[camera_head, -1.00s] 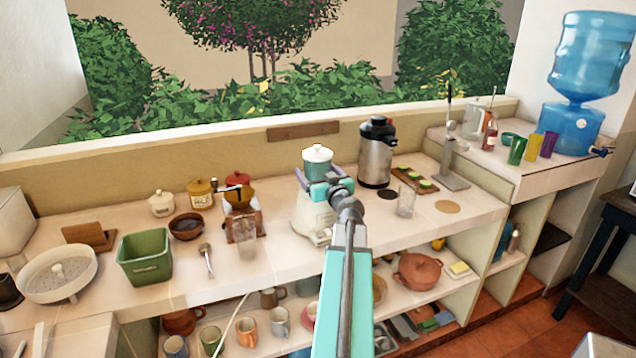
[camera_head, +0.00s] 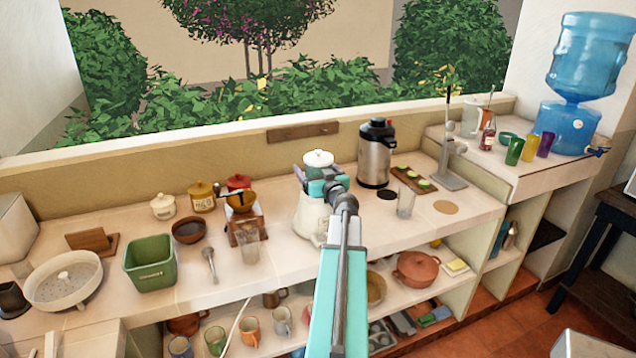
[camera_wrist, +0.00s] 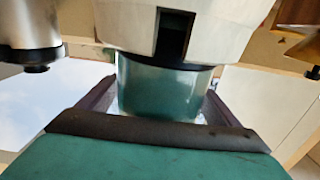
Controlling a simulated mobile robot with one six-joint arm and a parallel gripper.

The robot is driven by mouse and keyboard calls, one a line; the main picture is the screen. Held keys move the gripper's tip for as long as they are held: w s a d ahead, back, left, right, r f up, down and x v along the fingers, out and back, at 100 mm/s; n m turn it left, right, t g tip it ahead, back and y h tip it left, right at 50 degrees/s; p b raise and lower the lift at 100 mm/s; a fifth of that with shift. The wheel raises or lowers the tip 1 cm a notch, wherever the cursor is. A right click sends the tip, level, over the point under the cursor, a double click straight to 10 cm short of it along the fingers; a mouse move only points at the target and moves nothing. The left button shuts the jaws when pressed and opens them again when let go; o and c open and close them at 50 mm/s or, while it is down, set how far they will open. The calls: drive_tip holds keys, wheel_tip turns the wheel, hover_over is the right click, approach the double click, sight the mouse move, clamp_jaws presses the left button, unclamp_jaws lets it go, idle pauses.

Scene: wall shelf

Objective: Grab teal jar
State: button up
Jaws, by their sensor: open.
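In the wrist view the jar's teal side (camera_wrist: 160,90) shows between the two dark fingers (camera_wrist: 159,105), one on each side. The fingers are open, and I cannot tell whether they touch the jar.
A steel airpot (camera_head: 375,154) stands close to the right of the jar, with a clear glass (camera_head: 405,203) nearby. A coffee grinder (camera_head: 243,220) and another glass (camera_head: 249,245) are to the left. The window ledge (camera_head: 230,160) runs behind.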

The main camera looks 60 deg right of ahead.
drive_tip(key=shift+w, duration=0.1)
drive_tip(key=shift+d, duration=0.1)
idle(0.4)
drive_tip(key=c, duration=1.5)
drive_tip(key=shift+r, duration=0.15)
drive_tip(key=shift+r+b, duration=0.8)
drive_tip(key=shift+r, duration=0.6)
drive_tip(key=shift+s+a+r+b, duration=0.3)
drive_tip(key=shift+s+b, duration=0.7)
drive_tip(key=shift+s, duration=1.65)
drive_tip(key=shift+s+a+r+b, duration=0.3)
drive_tip(key=shift+s+b, duration=0.7)
drive_tip(key=shift+s, duration=1.7)
drive_tip(key=shift+s+a+r+b, duration=0.3)
drive_tip(key=shift+s+b, duration=0.7)
drive_tip(key=shift+s, duration=1.65)
